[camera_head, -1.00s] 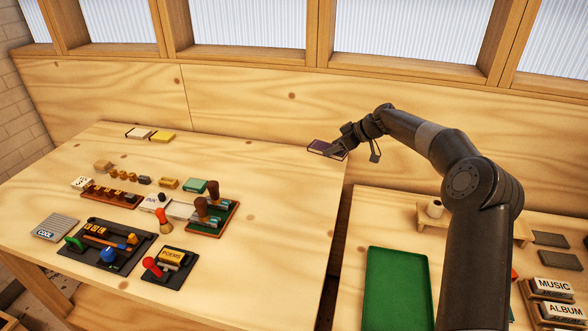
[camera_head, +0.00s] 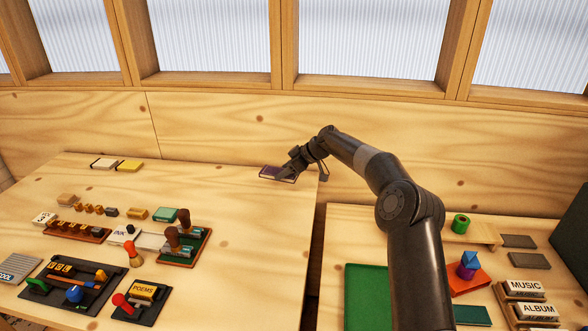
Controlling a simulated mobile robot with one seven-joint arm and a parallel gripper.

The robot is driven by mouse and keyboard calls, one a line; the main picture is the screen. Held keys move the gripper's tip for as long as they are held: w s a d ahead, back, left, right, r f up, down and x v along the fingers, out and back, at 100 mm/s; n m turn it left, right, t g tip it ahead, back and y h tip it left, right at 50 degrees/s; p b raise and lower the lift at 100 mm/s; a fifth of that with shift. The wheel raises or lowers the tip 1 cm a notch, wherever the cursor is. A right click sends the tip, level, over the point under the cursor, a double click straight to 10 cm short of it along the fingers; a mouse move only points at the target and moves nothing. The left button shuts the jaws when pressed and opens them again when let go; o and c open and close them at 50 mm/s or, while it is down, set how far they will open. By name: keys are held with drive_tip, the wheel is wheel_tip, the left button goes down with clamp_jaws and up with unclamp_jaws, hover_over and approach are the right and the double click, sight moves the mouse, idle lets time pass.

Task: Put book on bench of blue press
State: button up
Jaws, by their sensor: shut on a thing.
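A thin dark purple book (camera_head: 268,174) is at the far right corner of the left table. My gripper (camera_head: 285,174) is shut on its right side; I cannot tell whether the book touches the tabletop. A blue pointed piece (camera_head: 469,262) stands on an orange-red block (camera_head: 462,283) on the right table, just right of my arm. A small blue knob (camera_head: 74,294) sits on a dark tray (camera_head: 36,291) on the left table. I cannot tell for sure which of these is the blue press.
A gap (camera_head: 319,240) separates the two tables. A green tray (camera_head: 365,300) lies partly behind my arm. MUSIC (camera_head: 525,287) and ALBUM blocks stand at the right. A green roll (camera_head: 461,223) sits on a low wooden stand. White and yellow books (camera_head: 129,166) lie at the back left.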

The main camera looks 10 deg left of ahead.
sight(270, 176)
drive_tip(key=x, duration=0.4)
drive_tip(key=a+r+x, duration=0.1)
drive_tip(key=x, duration=0.1)
drive_tip(key=shift+a+f, duration=0.25)
wheel_tip(270, 176, down, 2)
drive_tip(key=shift+d+f, duration=0.15)
drive_tip(key=shift+f, duration=0.5)
drive_tip(key=o, duration=1.1)
drive_tip(key=shift+f, duration=0.1)
drive_tip(key=shift+f, duration=0.1)
